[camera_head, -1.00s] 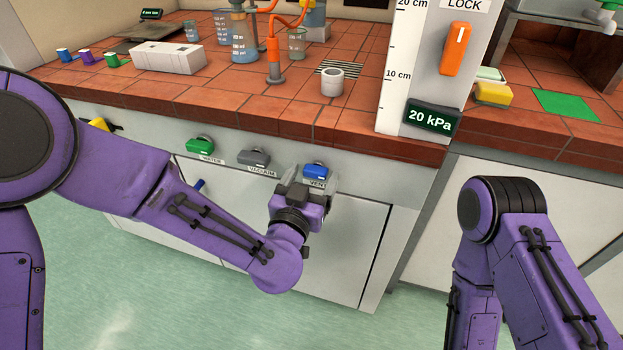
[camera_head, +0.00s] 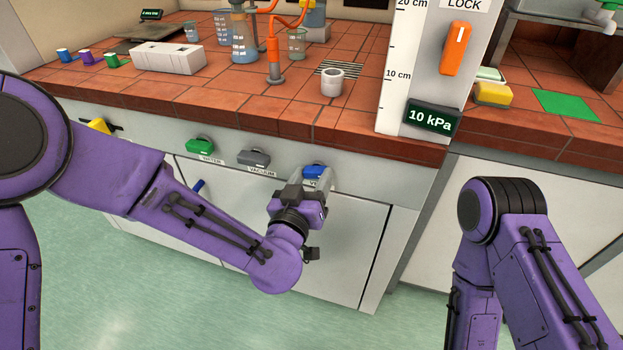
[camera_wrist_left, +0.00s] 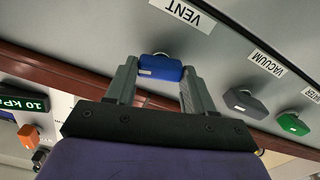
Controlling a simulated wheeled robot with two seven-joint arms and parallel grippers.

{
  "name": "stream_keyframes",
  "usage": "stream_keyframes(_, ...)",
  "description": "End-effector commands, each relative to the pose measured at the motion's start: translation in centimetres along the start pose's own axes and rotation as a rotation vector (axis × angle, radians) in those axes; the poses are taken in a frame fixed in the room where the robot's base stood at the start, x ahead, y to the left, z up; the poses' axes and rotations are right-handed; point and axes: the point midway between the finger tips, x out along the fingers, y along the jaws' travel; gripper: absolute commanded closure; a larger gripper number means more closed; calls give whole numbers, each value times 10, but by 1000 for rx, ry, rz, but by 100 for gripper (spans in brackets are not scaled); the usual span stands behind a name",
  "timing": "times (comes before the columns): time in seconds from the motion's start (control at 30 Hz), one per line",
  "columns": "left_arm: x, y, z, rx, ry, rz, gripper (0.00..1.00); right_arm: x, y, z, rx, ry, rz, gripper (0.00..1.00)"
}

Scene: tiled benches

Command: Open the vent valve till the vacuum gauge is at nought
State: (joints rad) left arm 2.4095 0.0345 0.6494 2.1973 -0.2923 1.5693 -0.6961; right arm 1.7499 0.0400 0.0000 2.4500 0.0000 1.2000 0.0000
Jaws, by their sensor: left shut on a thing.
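The blue vent valve knob (camera_head: 315,171) is on the bench front, above a label partly hidden by my gripper. My left gripper (camera_head: 318,177) reaches up to it and is shut on it. In the left wrist view the blue knob (camera_wrist_left: 160,67) sits between the two fingers of my left gripper (camera_wrist_left: 160,75), beside the VENT label. The vacuum gauge (camera_head: 431,119) is a dark display on the white panel and reads 10 kPa. My right arm shows at the right, but its gripper is out of view.
The grey vacuum knob (camera_head: 254,158) and green water knob (camera_head: 200,146) are left of the vent knob. A yellow knob (camera_head: 98,126) is farther left. Glassware, a white block (camera_head: 167,57) and a white cup (camera_head: 332,82) stand on the tiled bench.

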Motion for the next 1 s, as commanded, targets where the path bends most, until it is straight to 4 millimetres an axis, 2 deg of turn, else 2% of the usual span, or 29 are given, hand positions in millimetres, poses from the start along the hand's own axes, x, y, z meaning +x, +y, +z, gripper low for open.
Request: stream_keyframes(1.0,-1,-2,3,-955,-3,-2,77,14,-1,6,0,0,0,1)
